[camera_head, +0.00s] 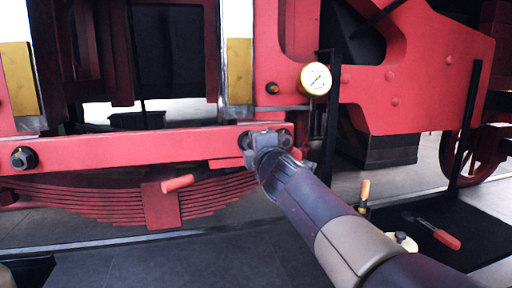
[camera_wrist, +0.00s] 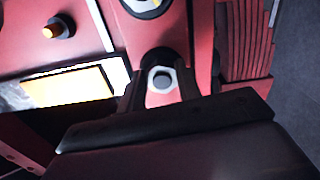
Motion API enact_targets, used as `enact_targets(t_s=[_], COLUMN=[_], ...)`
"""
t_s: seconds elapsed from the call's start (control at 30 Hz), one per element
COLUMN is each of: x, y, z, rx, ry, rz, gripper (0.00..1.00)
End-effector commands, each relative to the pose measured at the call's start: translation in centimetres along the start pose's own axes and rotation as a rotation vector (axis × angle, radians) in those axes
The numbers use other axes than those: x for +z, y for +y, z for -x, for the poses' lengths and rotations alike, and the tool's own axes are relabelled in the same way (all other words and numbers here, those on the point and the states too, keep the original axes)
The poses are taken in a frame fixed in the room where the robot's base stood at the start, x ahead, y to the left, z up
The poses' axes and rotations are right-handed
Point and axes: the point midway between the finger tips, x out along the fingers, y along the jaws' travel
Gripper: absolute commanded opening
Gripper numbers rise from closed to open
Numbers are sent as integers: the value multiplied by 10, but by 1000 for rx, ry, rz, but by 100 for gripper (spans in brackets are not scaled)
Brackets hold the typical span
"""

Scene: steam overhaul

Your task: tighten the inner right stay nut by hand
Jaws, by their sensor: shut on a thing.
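The red stay bar (camera_head: 130,150) runs across the front of the red frame, above the leaf spring. A large dark nut (camera_head: 22,157) sits at its left end. My gripper (camera_head: 265,138) is at the bar's right end and largely hides the fastenings there. In the wrist view, a pale hex nut (camera_wrist: 162,80) with a grey stud end sits between the two dark fingers of my gripper (camera_wrist: 160,88). The fingers are shut on this nut, one on each side. Its seat on the red bar is partly hidden.
A brass-rimmed gauge (camera_head: 315,79) stands just above right of my gripper. The leaf spring (camera_head: 100,200) and a red-handled part (camera_head: 178,183) are below left. A red-handled tool (camera_head: 445,238) lies on a dark mat at lower right. Dark upright posts (camera_head: 330,110) stand close right.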

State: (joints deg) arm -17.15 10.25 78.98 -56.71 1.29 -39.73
Motion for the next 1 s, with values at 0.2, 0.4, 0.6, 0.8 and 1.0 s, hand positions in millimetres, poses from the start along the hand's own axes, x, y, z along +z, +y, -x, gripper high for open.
enact_targets(t_s=[0.2, 0.4, 0.6, 0.8, 1.0], x=[0, 0, 0, 0, 0], y=[-3, -3, -2, -1, -1], z=[0, 0, 0, 0, 2], rx=[-5, -6, -4, -3, -1], ry=[-1, -1, -1, -1, -1], rz=[-9, -8, -8, -8, -8], gripper=[10, 10, 46, 55, 55])
